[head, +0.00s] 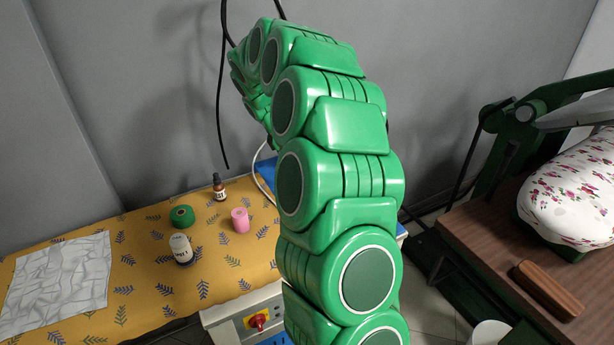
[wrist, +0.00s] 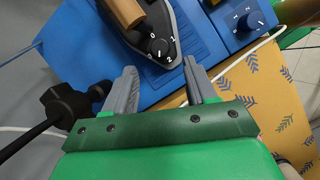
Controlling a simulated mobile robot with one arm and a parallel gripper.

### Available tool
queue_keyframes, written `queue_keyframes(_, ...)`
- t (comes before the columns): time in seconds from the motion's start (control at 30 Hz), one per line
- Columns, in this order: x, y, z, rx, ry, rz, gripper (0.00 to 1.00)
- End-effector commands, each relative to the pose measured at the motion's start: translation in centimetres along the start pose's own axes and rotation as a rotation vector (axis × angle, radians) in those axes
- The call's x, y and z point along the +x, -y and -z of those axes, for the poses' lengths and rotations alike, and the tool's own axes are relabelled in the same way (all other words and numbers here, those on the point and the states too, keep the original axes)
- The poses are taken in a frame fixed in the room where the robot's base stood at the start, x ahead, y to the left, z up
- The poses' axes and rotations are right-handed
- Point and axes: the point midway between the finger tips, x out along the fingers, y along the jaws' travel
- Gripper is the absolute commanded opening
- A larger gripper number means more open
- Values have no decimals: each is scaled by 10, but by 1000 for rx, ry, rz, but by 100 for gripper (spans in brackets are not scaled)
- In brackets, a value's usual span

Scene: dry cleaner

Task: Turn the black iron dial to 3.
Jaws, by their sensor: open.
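In the wrist view a black iron (wrist: 185,30) with a brown handle (wrist: 125,12) rests on a blue stand (wrist: 95,40). Its small round black dial (wrist: 158,47) faces me, with white numerals around it; I cannot tell which number it is set to. My gripper (wrist: 165,80) is open and empty, its two grey fingers pointing toward the iron. The dial shows between and beyond the fingertips, with a gap and no visible contact. In the head view the iron and my gripper are hidden behind my green arm.
A second dark dial (wrist: 246,23) with numerals sits on the blue unit, right of the iron. A white cable crosses nearby. On the yellow cloth (head: 140,290) stand a white bottle (head: 182,250), a green roll (head: 182,215), a pink spool (head: 240,220) and a dropper bottle (head: 219,188).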

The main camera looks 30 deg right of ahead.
Motion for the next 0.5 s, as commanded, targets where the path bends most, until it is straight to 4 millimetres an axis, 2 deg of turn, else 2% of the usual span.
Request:
queue_keyframes(0.27,21,0,-1,0,3,3,56)
queue_keyframes(0.5,55,0,-1,1,2,2,56)
